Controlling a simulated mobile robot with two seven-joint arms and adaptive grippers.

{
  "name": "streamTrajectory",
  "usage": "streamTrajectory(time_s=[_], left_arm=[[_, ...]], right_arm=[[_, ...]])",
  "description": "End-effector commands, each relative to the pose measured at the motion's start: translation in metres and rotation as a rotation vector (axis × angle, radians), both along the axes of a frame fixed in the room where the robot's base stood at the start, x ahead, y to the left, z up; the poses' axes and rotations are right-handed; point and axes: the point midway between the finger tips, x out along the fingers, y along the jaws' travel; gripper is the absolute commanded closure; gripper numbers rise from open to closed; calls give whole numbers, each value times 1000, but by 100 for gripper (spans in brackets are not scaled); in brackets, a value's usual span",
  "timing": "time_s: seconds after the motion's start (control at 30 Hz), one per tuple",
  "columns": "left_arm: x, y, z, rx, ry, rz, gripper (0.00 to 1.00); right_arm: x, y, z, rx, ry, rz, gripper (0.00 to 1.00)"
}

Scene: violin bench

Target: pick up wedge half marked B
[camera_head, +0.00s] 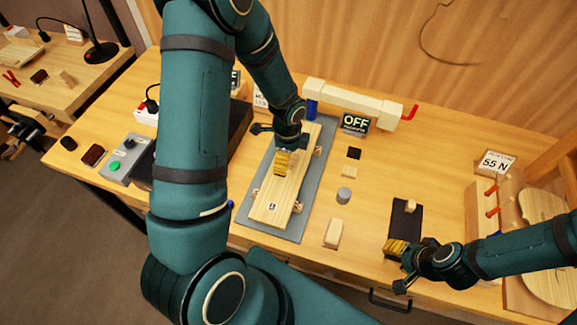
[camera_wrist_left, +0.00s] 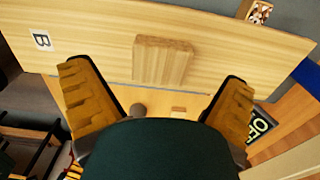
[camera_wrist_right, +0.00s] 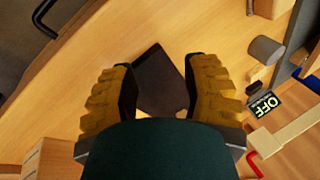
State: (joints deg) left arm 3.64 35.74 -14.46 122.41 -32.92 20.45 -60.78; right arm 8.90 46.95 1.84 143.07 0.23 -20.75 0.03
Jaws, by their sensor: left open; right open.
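The pale wooden wedge half marked B (camera_head: 266,190) lies on the grey mat, with its label near its front end. In the left wrist view the wedge half (camera_wrist_left: 100,35) spans the top, its B label at the left. A small wooden block (camera_wrist_left: 162,62) sits on its face. My left gripper (camera_head: 283,162) is open over the wedge; its fingers show either side of the block in the left wrist view, with no visible grip. My right gripper (camera_head: 397,248) is open and empty beside the dark pad (camera_head: 404,227); the pad (camera_wrist_right: 160,85) also shows between its fingers.
The grey mat (camera_head: 240,215) lies under the wedge. A wooden block (camera_head: 333,233), a grey cylinder (camera_head: 344,196) and a small dark square (camera_head: 354,153) stand to its right. An OFF display (camera_head: 355,123) is behind. A button box (camera_head: 125,158) is at left.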

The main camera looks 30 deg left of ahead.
Motion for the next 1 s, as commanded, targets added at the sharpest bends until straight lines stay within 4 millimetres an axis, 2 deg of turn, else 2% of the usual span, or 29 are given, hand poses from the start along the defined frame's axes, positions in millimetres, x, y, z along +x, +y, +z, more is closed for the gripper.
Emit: streamTrajectory(time_s=[0.2, 0.53, 0.57, 0.7, 0.77, 0.8, 1.0], left_arm=[[0, -2, -29, 1, 2, -2, 0], [1, -2, -35, 0, -1, -1, 0], [1, -2, -35, 0, -1, -1, 7], [1, -2, -35, 0, 0, -1, 56], [1, -2, -35, 0, 0, -1, 77], [1, -2, -35, 0, -1, -1, 81], [1, -2, -35, 0, -1, -1, 81]], right_arm=[[0, 0, -1, 0, 0, 0, 53], [0, 0, -1, 0, 0, 0, 53], [0, 0, -1, 0, 0, 0, 53], [0, 0, -1, 0, 0, 0, 53], [0, 0, -1, 0, 0, 0, 53], [0, 0, -1, 0, 0, 0, 53], [0, 0, -1, 0, 0, 0, 53]])
